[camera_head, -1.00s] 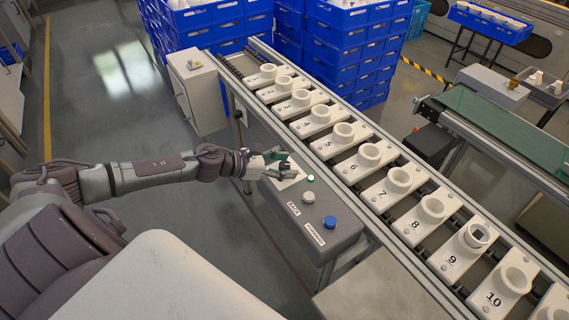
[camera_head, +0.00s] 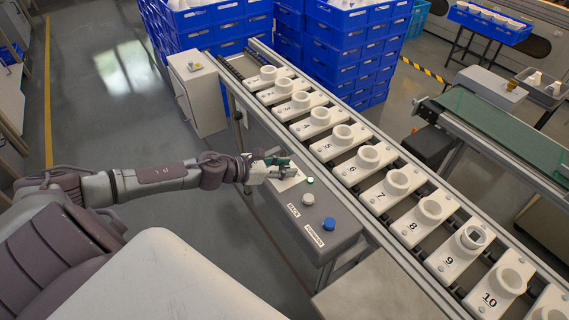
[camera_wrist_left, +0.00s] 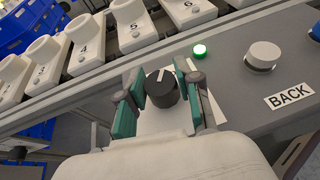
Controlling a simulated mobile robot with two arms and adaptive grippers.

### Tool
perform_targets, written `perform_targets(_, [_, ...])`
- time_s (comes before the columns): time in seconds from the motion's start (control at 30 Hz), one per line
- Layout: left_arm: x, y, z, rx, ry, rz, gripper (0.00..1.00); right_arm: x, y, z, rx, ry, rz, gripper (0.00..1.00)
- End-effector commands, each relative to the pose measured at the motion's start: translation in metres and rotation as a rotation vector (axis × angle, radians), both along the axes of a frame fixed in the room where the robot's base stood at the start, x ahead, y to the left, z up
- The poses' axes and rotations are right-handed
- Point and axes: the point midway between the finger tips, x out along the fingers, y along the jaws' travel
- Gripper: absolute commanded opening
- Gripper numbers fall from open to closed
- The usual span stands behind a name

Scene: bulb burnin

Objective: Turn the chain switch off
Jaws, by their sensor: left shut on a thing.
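The chain switch is a black rotary knob (camera_wrist_left: 161,88) with a white pointer line, on a pale plate on the grey control box (camera_head: 345,235). In the left wrist view its pointer points up the picture, slightly to the right. My left gripper (camera_head: 283,165) is shut on the knob, with one green-padded finger on each side in the left wrist view (camera_wrist_left: 160,100). In the head view the fingers hide the knob. A lamp (camera_wrist_left: 199,51) beside the plate glows green in the left wrist view; in the head view it looks dim (camera_head: 310,181). My right gripper is not in view.
A white button (camera_head: 308,199) by the BACK label and a blue button (camera_head: 329,223) by the FORWARD label are close to the gripper. The chain conveyor with numbered white carriers (camera_head: 387,192) runs just behind the box. Blue crates (camera_head: 344,45) stand behind.

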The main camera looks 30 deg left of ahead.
Motion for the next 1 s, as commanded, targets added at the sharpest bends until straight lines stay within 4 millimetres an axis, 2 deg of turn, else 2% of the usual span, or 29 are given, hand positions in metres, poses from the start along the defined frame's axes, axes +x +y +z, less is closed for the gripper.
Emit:
perform_targets(0.03, [-0.001,-0.001,0.005,-0.003,0.002,0.029,0.0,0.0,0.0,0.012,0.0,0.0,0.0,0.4])
perform_targets(0.5, [-0.001,-0.003,0.008,-0.006,0.004,0.448,0.0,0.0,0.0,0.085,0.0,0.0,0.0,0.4])
perform_targets(0.7, [0.0,-0.003,0.006,-0.006,0.004,0.638,0.0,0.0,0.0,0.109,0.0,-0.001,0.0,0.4])
perform_targets(1.0, [0.0,-0.003,0.003,-0.004,0.003,0.9,0.0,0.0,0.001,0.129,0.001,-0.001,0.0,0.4])
